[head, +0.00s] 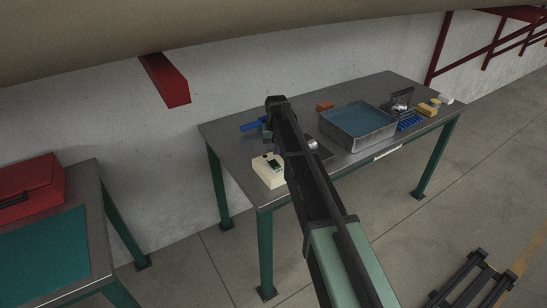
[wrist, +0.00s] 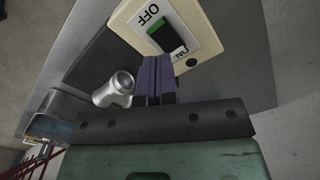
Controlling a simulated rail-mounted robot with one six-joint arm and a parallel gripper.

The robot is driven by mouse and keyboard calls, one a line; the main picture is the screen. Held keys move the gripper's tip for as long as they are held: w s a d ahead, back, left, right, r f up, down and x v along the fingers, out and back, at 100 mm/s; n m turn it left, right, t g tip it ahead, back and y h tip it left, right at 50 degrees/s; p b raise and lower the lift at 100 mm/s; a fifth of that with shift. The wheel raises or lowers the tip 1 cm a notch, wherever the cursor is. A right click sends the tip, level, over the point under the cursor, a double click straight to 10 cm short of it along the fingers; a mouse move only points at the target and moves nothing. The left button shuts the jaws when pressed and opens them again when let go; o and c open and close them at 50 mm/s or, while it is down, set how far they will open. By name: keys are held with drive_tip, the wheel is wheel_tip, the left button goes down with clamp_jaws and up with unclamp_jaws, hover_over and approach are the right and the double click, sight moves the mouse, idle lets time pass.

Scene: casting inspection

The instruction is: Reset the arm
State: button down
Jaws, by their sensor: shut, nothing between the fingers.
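My gripper (wrist: 157,62) shows in the wrist view with its two dark purple fingers together and nothing between them. The fingertips are close to a cream switch box (wrist: 205,38), just in front of its ON label; I cannot tell whether they touch it. The box has a black and green rocker marked OFF and ON. In the head view the box (head: 264,177) stands at the near left of the workbench, and my arm reaches over the bench beside it. My fingers cannot be made out there.
A silver pipe fitting (wrist: 115,88) lies on a dark plate beside the box. The workbench (head: 385,84) also holds a tray of blue liquid (head: 357,118), a blue object (head: 254,125), an orange block (head: 325,106) and a blue rack (head: 410,122). A red case (head: 30,185) sits on the left table.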

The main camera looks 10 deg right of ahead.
drive_tip(key=shift+r+p, duration=0.3)
drive_tip(key=shift+r, duration=0.45)
drive_tip(key=shift+f, duration=0.1)
drive_tip(key=s+n, duration=0.1)
drive_tip(key=s, duration=3.4)
drive_tip(key=shift+n, duration=0.4)
